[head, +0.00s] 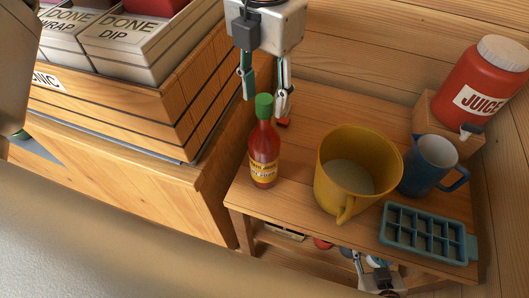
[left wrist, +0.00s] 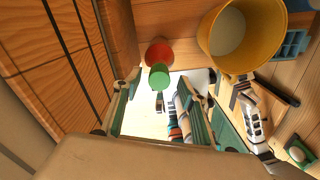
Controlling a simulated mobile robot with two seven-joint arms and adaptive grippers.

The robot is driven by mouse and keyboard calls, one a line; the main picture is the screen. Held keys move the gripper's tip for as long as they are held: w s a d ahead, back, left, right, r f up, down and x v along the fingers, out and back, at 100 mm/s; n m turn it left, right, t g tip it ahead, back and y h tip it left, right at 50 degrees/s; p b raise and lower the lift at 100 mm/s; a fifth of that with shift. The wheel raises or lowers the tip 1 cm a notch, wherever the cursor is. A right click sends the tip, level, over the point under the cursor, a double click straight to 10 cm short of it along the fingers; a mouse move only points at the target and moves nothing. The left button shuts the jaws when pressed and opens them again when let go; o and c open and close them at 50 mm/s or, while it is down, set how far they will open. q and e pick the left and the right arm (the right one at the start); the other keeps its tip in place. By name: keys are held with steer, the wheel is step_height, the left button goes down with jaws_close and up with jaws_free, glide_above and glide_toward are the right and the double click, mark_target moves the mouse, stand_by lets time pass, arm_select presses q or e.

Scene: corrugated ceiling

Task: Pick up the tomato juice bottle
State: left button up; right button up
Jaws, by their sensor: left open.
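The tomato juice bottle (head: 264,152) is red with a green cap and a yellow label. It stands upright near the left edge of a small wooden table. My left gripper (head: 265,101) is open, with its fingers on either side of the bottle's cap in the head view. In the left wrist view the green cap (left wrist: 159,76) shows between the open fingers of the left gripper (left wrist: 158,88), with a gap on both sides. My right gripper (head: 378,281) is partly in view low at the table's front; its jaws are unclear.
A yellow mug (head: 335,190) stands right of the bottle. Beyond it are a blue pitcher (head: 428,165), a blue ice tray (head: 425,232) and a red juice jar (head: 478,75) on a wooden block. A wooden counter (head: 195,185) with crates stands close on the left.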

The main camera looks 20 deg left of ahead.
arm_select(q)
steer(key=shift+f, duration=1.4)
jaws_close()
steer(key=shift+w+r, duration=0.1)
